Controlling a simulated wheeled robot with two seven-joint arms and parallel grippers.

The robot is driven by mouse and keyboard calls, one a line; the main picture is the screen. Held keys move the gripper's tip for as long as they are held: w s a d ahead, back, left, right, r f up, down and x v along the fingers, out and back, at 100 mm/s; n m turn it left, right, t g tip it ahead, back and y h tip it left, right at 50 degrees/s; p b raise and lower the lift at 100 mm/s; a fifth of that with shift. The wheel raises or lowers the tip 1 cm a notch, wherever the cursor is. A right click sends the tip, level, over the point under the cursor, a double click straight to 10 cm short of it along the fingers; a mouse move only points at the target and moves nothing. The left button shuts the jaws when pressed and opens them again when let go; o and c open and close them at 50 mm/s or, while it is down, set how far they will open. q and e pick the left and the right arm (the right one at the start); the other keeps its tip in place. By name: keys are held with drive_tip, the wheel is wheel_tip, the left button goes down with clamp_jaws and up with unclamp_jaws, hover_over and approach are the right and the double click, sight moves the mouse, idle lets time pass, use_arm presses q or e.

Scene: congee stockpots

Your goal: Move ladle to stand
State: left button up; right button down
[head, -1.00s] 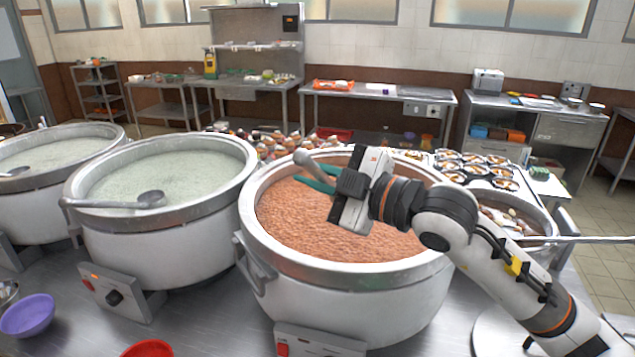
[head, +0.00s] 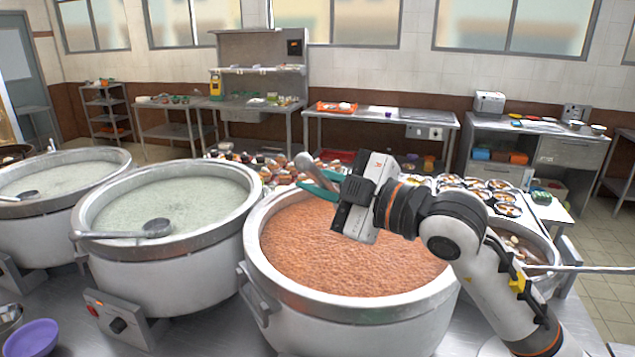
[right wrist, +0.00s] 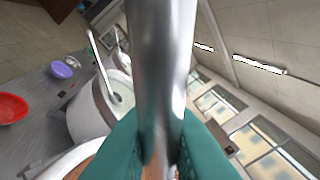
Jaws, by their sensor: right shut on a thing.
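My right gripper (head: 322,183) has teal fingers and is shut on a grey metal ladle (head: 310,168), above the far part of the pot of orange-brown congee (head: 345,250). In the head view only a slanted, rounded length of the ladle shows past the fingers. In the right wrist view its thick metal shaft (right wrist: 165,70) runs up between the teal fingers (right wrist: 155,150); I cannot see its other end clearly. I cannot make out a ladle stand. My left gripper is not in view.
Two pots of pale congee stand to the left; another ladle (head: 150,230) rests across the middle pot (head: 165,213). A purple bowl (head: 35,338) sits at the lower left. Several small filled bowls (head: 490,190) and a pot (head: 525,250) stand on the right.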

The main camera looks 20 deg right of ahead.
idle(0.4)
wheel_tip(320, 180, up, 5)
drive_tip(key=p, duration=0.3)
idle(0.3)
